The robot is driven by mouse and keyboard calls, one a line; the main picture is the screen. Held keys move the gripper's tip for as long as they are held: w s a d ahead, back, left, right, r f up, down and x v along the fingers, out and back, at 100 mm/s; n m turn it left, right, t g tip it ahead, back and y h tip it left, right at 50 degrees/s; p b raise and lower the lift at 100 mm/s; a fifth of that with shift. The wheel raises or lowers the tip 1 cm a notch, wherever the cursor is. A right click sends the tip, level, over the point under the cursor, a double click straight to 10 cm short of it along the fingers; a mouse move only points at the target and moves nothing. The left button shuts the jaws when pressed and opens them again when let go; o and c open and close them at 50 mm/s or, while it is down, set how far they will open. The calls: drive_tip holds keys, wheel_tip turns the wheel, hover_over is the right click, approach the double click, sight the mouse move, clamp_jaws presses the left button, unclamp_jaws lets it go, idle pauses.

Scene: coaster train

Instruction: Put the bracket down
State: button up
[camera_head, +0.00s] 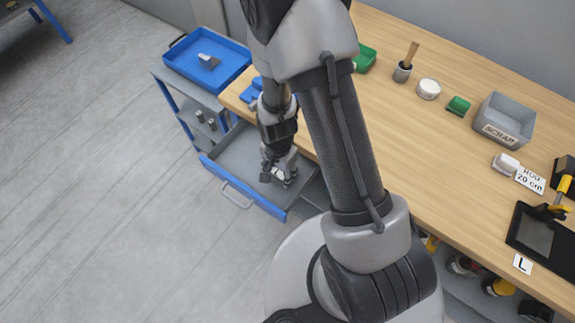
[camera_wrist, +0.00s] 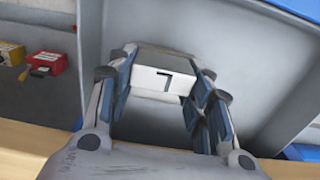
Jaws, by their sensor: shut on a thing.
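My gripper (camera_head: 279,176) reaches down into an open grey drawer with a blue front (camera_head: 243,198). In the wrist view my gripper (camera_wrist: 163,84) is shut on a grey bracket (camera_wrist: 153,79) with a pale face marked with a dark "7". The bracket lies between the two fingers, over the drawer's grey floor (camera_wrist: 250,60). I cannot tell whether it touches the floor. In the head view the bracket is small and mostly hidden by the fingers.
A blue tray (camera_head: 181,58) holding a similar grey piece (camera_head: 208,61) sits on a shelf unit at the left. The wooden bench (camera_head: 440,150) runs along the right, with a grey SCRAP bin (camera_head: 503,120). The floor left of the drawer is clear.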

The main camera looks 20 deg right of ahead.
drive_tip(key=w+d, duration=0.1)
drive_tip(key=w+d+f+b, duration=0.1)
drive_tip(key=d, duration=0.1)
drive_tip(key=shift+w+d+f, duration=0.15)
drive_tip(key=shift+w+d, duration=0.05)
drive_tip(key=shift+a+f, duration=0.1)
drive_tip(key=shift+f+b, duration=0.15)
drive_tip(key=shift+b, duration=0.15)
drive_tip(key=o, duration=1.4)
